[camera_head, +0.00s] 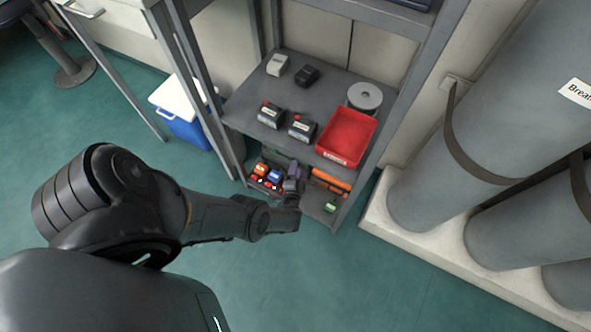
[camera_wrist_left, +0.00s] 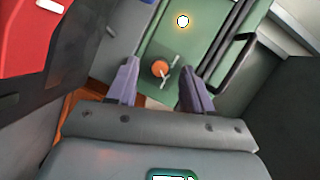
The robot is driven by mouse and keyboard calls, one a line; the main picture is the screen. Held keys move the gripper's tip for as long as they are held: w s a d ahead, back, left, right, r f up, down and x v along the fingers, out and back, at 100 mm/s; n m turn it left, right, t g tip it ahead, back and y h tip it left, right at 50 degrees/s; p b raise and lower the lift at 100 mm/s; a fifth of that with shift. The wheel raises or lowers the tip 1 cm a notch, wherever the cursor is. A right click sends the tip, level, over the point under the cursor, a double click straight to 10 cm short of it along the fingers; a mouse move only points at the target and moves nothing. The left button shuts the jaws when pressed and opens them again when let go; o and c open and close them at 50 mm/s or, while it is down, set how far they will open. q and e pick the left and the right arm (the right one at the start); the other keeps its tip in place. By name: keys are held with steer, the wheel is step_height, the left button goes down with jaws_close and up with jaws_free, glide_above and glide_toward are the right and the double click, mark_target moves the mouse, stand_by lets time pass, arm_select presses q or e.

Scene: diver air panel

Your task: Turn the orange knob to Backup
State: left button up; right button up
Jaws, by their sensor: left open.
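The orange knob (camera_wrist_left: 160,68) sits on a green panel (camera_wrist_left: 197,45) in the left wrist view. A small silver lever or pointer lies beside the knob; no labels are readable, so its setting cannot be told. My left gripper (camera_wrist_left: 160,76) is open, with one purple finger on each side of the knob and visible gaps between. Contact cannot be seen. In the head view my left gripper (camera_head: 293,173) reaches into the lower shelf, and the knob cannot be made out there. My right gripper is in neither view.
Orange and blue items (camera_head: 267,173) crowd the lower shelf left of my gripper, and orange cylinders (camera_head: 331,180) lie to its right. A red bin (camera_head: 347,137) stands on the shelf above. A lit lamp (camera_wrist_left: 183,20) is on the green panel. Large grey tanks stand at right.

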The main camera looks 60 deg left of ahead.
arm_select(q)
steer(key=p+v, duration=0.3)
steer(key=v, duration=0.7)
steer(key=shift+s, duration=0.2)
steer(key=shift+d, duration=0.1)
